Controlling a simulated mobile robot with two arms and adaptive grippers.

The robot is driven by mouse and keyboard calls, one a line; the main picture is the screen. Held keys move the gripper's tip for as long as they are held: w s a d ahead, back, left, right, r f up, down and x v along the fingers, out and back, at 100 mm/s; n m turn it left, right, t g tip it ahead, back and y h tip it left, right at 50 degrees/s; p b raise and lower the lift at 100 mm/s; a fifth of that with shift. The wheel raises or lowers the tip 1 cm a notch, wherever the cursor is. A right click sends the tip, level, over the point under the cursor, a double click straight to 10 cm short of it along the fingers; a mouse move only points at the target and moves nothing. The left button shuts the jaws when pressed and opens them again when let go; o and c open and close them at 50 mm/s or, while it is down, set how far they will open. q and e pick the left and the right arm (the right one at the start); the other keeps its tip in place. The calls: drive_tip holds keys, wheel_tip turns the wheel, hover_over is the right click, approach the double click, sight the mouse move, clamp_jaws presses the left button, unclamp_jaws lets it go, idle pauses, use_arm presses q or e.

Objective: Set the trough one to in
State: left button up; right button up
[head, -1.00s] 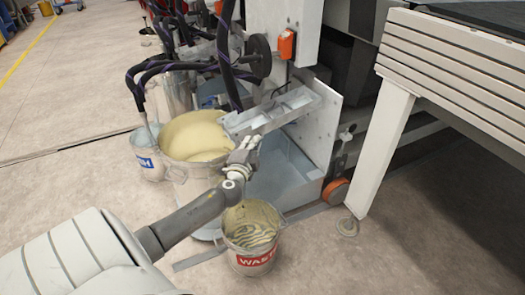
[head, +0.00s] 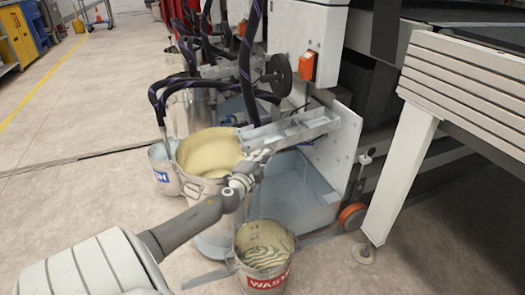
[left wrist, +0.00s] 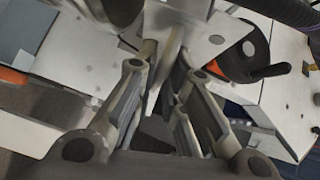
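The trough (head: 290,130) is a grey metal channel with cross ribs. In the head view it juts leftward from the white machine panel over the pale-yellow pot (head: 208,150). My left gripper (head: 262,155) is at the trough's near left end, just below its edge. In the left wrist view my left gripper (left wrist: 167,58) has its fingers apart, with a pale grey metal edge (left wrist: 160,75) between the tips. I cannot tell whether they touch it. My right gripper is not in view.
A waste bucket (head: 264,252) stands on the floor below my left arm. A smaller bucket (head: 163,170) stands left of the pot. A handwheel (head: 280,76) and orange box (head: 307,66) are above the trough.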

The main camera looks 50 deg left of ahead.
use_arm(q)
drive_tip(key=shift+o, duration=0.2)
drive_tip(key=shift+a+r, duration=0.1)
drive_tip(key=v, duration=1.2)
idle(0.5)
